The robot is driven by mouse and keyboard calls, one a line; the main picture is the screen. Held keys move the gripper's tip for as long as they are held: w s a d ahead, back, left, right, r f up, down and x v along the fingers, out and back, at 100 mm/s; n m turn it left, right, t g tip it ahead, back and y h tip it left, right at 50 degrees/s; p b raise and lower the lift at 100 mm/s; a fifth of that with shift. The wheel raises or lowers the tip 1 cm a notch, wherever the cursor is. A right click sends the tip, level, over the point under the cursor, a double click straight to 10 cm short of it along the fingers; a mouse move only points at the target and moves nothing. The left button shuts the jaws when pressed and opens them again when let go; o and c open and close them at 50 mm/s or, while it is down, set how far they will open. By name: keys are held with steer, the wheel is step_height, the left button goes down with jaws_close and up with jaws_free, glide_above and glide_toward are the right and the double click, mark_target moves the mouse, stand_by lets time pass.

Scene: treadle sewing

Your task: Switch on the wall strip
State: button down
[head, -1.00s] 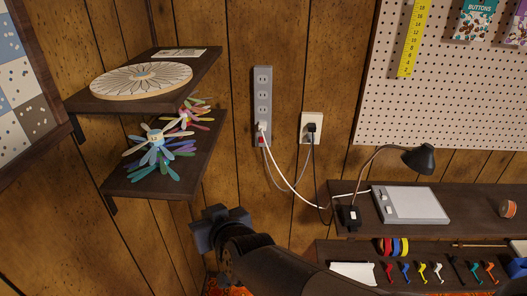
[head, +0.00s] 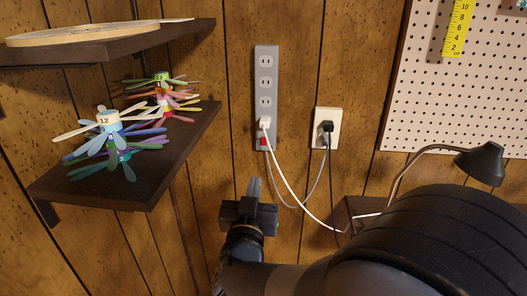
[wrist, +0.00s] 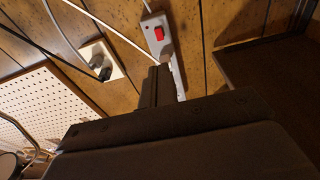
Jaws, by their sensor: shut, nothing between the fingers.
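The wall strip (head: 265,60) is a tall grey power strip, upright on the wood-panelled wall. Several sockets run down it, with a white plug (head: 265,122) in the lowest. Its red switch (head: 263,142) sits at the bottom end; it also shows in the wrist view (wrist: 159,34). My gripper (head: 254,185) is below the strip in the head view, fingers pointing up, shut and empty. A gap of wall shows between fingertips and switch in the head view. In the wrist view the fingers (wrist: 164,68) overlap part of the strip beyond the switch. Contact is not seen.
A white wall outlet (head: 326,142) with a black plug is right of the strip. White and grey cords hang below them, right of my gripper. A dark shelf (head: 150,170) with fan-like coloured pieces is at left. A lamp (head: 482,162) and pegboard (head: 450,100) are at right.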

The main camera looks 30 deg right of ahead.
mark_target(264, 140)
stand_by(0.3)
steer(key=x, duration=1.4)
steer(key=shift+r, duration=0.1)
